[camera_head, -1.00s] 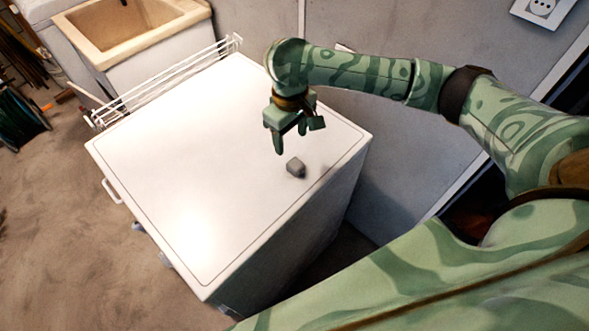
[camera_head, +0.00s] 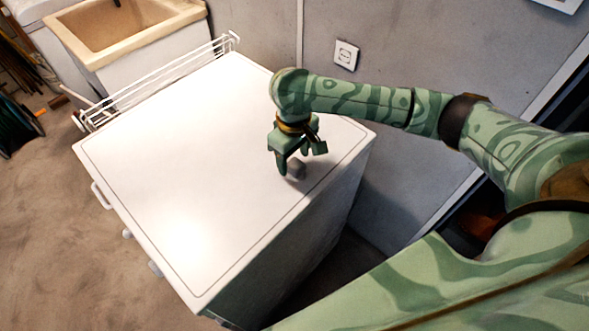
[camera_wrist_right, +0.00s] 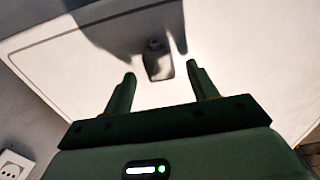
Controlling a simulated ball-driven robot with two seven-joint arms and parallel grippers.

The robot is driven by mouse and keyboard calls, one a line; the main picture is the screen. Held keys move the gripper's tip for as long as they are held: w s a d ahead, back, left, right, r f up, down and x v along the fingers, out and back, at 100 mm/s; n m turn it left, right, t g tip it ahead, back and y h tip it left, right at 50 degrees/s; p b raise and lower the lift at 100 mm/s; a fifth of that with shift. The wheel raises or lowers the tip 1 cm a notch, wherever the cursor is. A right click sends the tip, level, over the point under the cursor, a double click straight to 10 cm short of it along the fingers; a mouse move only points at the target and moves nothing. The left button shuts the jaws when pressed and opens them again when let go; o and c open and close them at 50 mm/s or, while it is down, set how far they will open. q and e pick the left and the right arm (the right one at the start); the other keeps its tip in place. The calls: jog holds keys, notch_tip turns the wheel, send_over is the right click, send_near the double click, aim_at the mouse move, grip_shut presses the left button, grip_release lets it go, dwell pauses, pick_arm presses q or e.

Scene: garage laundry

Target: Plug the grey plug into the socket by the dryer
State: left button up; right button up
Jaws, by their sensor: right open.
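The grey plug (camera_head: 297,171) lies on the white top of the dryer (camera_head: 180,180), near its right edge. My right gripper (camera_head: 291,163) is open just above the plug and partly overlaps it in the head view. In the right wrist view, the plug (camera_wrist_right: 158,62) shows beyond and between the two spread fingertips (camera_wrist_right: 162,72), with nothing held. A white socket (camera_head: 345,55) is on the grey wall behind the dryer. A white socket also shows in the right wrist view (camera_wrist_right: 12,164), at the lower left. My left gripper is out of view.
A white wire rack (camera_head: 160,80) stands along the dryer's far left edge, before a beige sink (camera_head: 125,35). Another white wall fitting (camera_head: 562,4) is cut off at the top right. Most of the dryer top is bare.

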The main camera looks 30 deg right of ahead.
jog(key=shift+f, duration=0.55)
jog(key=shift+r, duration=0.15)
jog(key=shift+c, duration=0.4)
jog(key=c, duration=0.9)
jog(key=shift+c, duration=0.2)
jog(key=shift+r, duration=0.1)
